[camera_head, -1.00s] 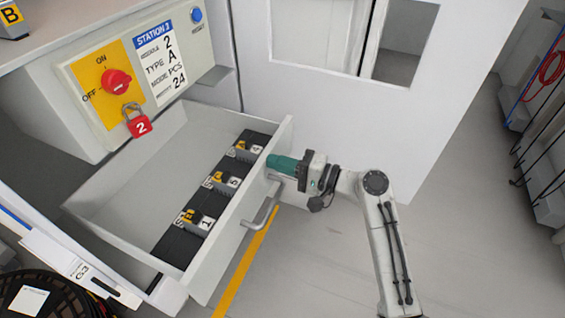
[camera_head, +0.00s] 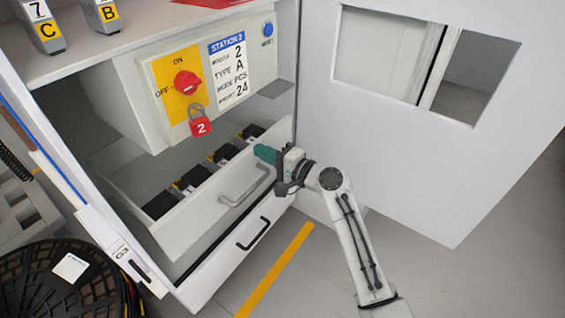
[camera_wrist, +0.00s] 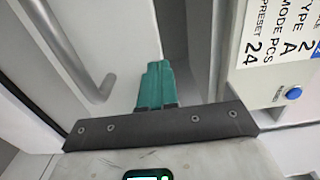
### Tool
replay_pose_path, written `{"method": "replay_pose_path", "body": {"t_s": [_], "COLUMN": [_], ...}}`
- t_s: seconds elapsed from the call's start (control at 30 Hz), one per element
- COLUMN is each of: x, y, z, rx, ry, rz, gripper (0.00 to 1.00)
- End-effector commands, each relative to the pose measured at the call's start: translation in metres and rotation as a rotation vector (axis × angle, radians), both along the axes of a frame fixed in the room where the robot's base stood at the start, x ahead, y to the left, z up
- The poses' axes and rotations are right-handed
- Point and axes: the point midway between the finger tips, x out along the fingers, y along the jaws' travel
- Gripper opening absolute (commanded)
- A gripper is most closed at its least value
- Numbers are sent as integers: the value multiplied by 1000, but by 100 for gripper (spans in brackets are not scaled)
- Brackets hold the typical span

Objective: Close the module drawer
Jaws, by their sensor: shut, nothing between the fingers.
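The module drawer (camera_head: 205,215) is the white drawer under the station panel. It stands partly out, with its front slanting across the head view. Several dark modules with yellow marks lie in a row inside it. Its bar handle (camera_head: 245,187) is on the front; it also shows at the left in the wrist view (camera_wrist: 72,50). My gripper (camera_head: 262,153) has green fingers, shut and empty. The fingertips are at the right end of the drawer front, beside the handle and not around it. In the wrist view the fingers (camera_wrist: 156,84) point at the front; contact is hard to tell.
The station panel (camera_head: 235,65) with a red knob and a red padlock (camera_head: 201,127) overhangs the drawer. A lower drawer with a dark handle (camera_head: 253,233) is below. An open white door (camera_head: 400,130) stands to the right. A black reel (camera_head: 70,285) is at lower left.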

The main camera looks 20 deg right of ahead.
Motion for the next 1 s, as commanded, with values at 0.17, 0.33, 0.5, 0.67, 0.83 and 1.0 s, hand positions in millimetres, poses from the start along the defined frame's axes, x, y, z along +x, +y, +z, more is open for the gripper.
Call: {"method": "replay_pose_path", "body": {"t_s": [0.17, 0.33, 0.5, 0.67, 0.83, 1.0], "x": [31, 58, 83, 101, 114, 120], "y": [19, 35, 49, 59, 66, 69], "z": [-2, -3, -3, -3, -1, 0], "rx": [-1, 0, 0, 1, 0, 0], "ry": [-2, -1, -1, 1, -1, -1], "rz": [4, 3, 2, 2, 1, 0], "gripper": [0, 0, 0, 0, 0, 0]}}
